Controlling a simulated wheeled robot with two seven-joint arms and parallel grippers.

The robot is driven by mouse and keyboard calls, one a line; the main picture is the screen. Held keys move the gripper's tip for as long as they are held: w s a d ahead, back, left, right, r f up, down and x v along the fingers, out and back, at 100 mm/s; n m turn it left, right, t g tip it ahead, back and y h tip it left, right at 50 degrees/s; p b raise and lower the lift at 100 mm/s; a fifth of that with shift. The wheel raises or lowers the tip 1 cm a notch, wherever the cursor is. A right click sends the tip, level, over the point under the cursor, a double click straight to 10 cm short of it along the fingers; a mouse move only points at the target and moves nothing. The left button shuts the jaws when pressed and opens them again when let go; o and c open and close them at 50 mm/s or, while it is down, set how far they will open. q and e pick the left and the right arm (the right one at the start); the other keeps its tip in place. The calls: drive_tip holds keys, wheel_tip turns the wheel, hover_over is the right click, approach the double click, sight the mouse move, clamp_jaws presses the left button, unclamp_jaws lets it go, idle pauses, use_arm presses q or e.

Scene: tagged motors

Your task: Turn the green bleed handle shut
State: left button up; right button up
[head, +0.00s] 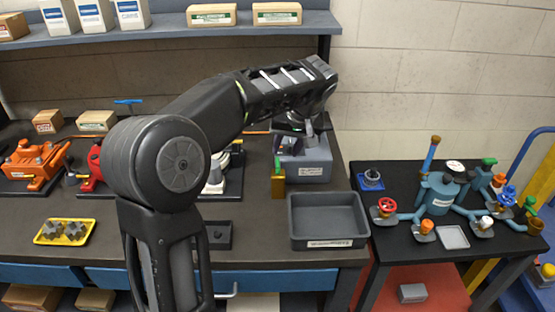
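A blue-grey piping assembly (438,195) stands on the small black table at the right. It has a red handwheel (387,206), a blue handwheel (508,194) and orange and white fittings. A small green part (489,162) shows at its upper right, and another green part (531,203) sits at its right end. I cannot tell which is the bleed handle or how it is turned. My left gripper (303,127) hangs over the grey box on the bench, well left of the assembly. Its fingers are small and partly hidden by the wrist. My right gripper is out of view.
On the bench, a grey box (303,160), a green-topped tan block (278,182) and an empty grey tray (328,216) stand near my gripper. A yellow tray (64,232) and orange machine (30,163) lie left. A gap separates bench and black table (400,256).

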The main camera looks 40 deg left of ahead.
sight(279, 163)
use_arm(q)
drive_tip(key=p+x, duration=0.1)
drive_tip(key=x, duration=0.7)
drive_tip(key=shift+a+p, duration=0.15)
drive_tip(key=shift+p, duration=0.2)
drive_tip(key=shift+c, duration=0.2)
clamp_jaws()
